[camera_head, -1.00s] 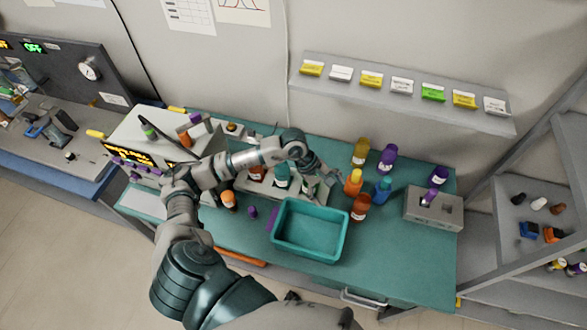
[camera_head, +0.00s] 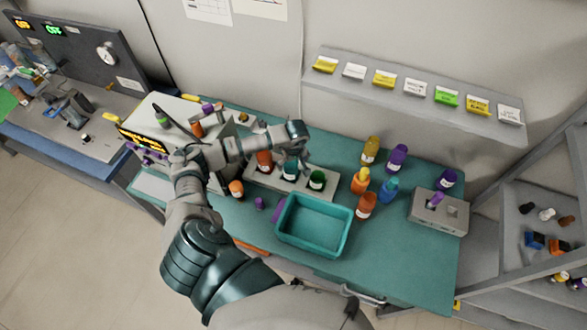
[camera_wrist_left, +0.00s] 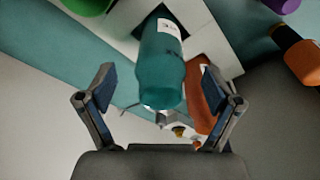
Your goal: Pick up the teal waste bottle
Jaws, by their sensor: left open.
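The teal waste bottle (camera_head: 290,170) stands in the middle slot of a light rack (camera_head: 262,184), between an orange-red bottle (camera_head: 265,162) and a green bottle (camera_head: 317,180). My left gripper (camera_head: 294,157) is over the teal bottle and partly hides it. In the left wrist view the teal bottle (camera_wrist_left: 162,65) with a white label lies centred between the two spread fingers of my left gripper (camera_wrist_left: 158,92). Gaps show on both sides, so the fingers do not grip it. The orange-red bottle (camera_wrist_left: 197,95) is close to the right finger. My right gripper is not in view.
An empty teal tray (camera_head: 313,226) sits in front of the rack. Yellow (camera_head: 370,150), purple (camera_head: 396,158), orange (camera_head: 361,182) and blue (camera_head: 388,190) bottles stand to the right, near a grey holder (camera_head: 438,212). The table's right front is clear.

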